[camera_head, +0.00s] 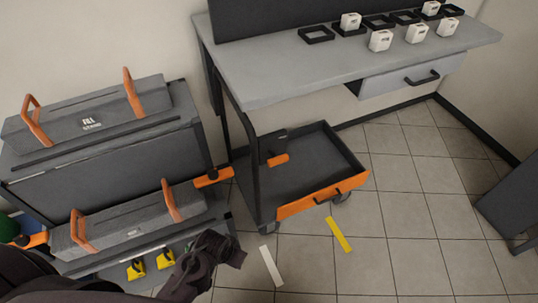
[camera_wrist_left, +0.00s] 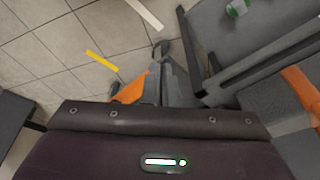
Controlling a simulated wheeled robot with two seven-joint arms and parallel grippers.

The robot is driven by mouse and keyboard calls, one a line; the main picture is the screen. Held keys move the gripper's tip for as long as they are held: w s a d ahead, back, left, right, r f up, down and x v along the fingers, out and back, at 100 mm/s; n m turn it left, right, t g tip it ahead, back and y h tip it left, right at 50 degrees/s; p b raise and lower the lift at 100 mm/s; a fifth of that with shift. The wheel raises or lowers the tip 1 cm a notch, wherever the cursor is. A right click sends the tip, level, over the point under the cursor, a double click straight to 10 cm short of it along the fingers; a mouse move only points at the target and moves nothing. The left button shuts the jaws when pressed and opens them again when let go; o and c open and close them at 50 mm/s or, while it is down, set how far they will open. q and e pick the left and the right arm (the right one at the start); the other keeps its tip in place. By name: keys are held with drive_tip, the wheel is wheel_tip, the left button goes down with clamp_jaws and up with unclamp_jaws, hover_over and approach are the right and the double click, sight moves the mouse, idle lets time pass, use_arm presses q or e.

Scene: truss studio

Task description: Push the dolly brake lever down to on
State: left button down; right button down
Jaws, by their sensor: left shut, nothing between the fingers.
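The dolly, a dark low tray (camera_head: 337,151) with an orange front (camera_head: 308,201) and casters, stands under the grey workbench. An orange lever (camera_head: 278,160) sticks out from a black plate (camera_head: 272,142) at its left end. It looks close to level, but its exact setting is too small to tell. My left gripper (camera_head: 238,254) is shut and empty, low in front of the shelf and to the left of the dolly, apart from the lever. In the left wrist view an orange part (camera_wrist_left: 130,90) shows beyond my wrist; the lever cannot be made out there. My right gripper is not in view.
A rack with grey cases (camera_head: 85,120) with orange handles stands left, with another orange piece (camera_head: 213,177) at its right edge. A bench leg (camera_head: 255,170) stands beside the lever.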

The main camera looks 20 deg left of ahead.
use_arm(q)
drive_tip(key=w+r+m+t, duration=0.15)
drive_tip(key=w+r, duration=0.25)
drive_tip(key=r, duration=0.4)
drive_tip(key=w+r+n+t, duration=0.1)
drive_tip(key=w+r+t, duration=0.25)
drive_tip(key=r, duration=0.45)
drive_tip(key=m+t+h, duration=0.3)
drive_tip(key=m+h, duration=0.1)
drive_tip(key=h, duration=0.2)
approach(269, 154)
wheel_tip(269, 154, up, 2)
drive_tip(key=s, duration=0.3)
drive_tip(key=a+r+h, duration=0.1)
drive_tip(key=h, duration=0.1)
drive_tip(key=w+a+r+m+g+h, duration=0.1)
drive_tip(key=r+h, duration=0.1)
drive_tip(key=a+r+h, duration=0.1)
drive_tip(key=h, duration=0.1)
drive_tip(key=shift+w+r+m+g, duration=0.25)
drive_tip(key=shift+r+g, duration=0.15)
